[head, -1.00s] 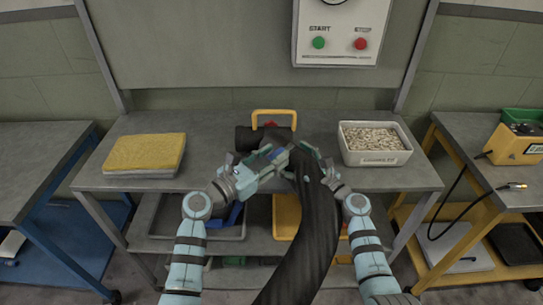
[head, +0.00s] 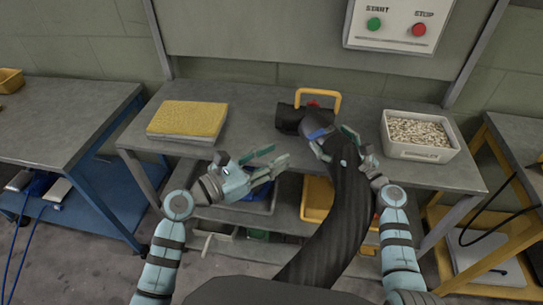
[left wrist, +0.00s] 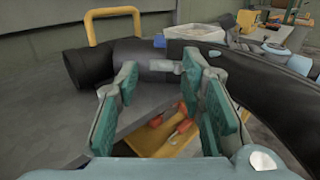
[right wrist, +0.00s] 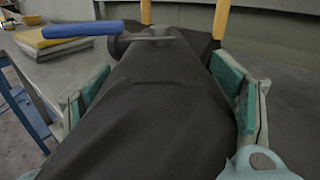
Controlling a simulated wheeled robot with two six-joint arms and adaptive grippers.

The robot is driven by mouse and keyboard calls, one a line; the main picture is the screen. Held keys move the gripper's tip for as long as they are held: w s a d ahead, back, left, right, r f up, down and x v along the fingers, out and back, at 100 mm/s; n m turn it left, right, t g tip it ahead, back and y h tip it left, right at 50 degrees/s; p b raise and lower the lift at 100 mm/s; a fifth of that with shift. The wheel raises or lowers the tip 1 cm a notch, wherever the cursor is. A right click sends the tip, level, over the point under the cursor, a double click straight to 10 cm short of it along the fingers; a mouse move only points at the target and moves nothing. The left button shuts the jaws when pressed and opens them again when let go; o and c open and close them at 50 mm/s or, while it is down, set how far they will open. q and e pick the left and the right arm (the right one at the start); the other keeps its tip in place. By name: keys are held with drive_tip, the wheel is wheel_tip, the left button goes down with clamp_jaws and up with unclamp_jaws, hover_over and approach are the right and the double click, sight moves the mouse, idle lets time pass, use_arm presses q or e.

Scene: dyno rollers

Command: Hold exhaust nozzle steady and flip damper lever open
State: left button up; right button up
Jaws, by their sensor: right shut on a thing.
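The exhaust nozzle (head: 312,127) is the dark grey end of a thick black hose (head: 335,215) that rises from the front; its tip is beside a black cylinder (head: 288,119) on the bench. My right gripper (head: 338,146) is shut around the hose just behind the nozzle, with a jaw on each side in the right wrist view. The damper lever (right wrist: 82,30) has a blue handle on a metal shaft across the nozzle and points left there; it is small in the head view (head: 321,133).
A lower shelf holds trays. A control panel (head: 400,25) hangs behind.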

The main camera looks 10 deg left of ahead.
sight(321, 134)
use_arm(q)
drive_tip(key=shift+r, duration=0.1)
drive_tip(key=shift+c, duration=1.3)
drive_tip(key=shift+m, duration=0.4)
drive_tip(key=w+r, duration=0.1)
drive_tip(key=w+a+r, duration=0.1)
drive_tip(key=w+r, duration=0.2)
drive_tip(key=shift+a, duration=0.25)
clamp_jaws()
drive_tip(key=w+a+f+m+g+h, duration=0.1)
drive_tip(key=w+a+m+g, duration=0.1)
drive_tip(key=w+a+m, duration=0.6)
drive_tip(key=d+f+m+g+h, duration=0.1)
drive_tip(key=d+f+m, duration=0.2)
drive_tip(key=d+m, duration=0.8)
drive_tip(key=s+d, duration=0.1)
drive_tip(key=d, duration=0.2)
drive_tip(key=shift+d+m, duration=0.3)
drive_tip(key=shift+m, duration=0.1)
drive_tip(key=shift+s+d+f+n+t, duration=0.1)
drive_tip(key=shift+s+d+n+t, duration=0.1)
drive_tip(key=shift+s+n+t, duration=0.1)
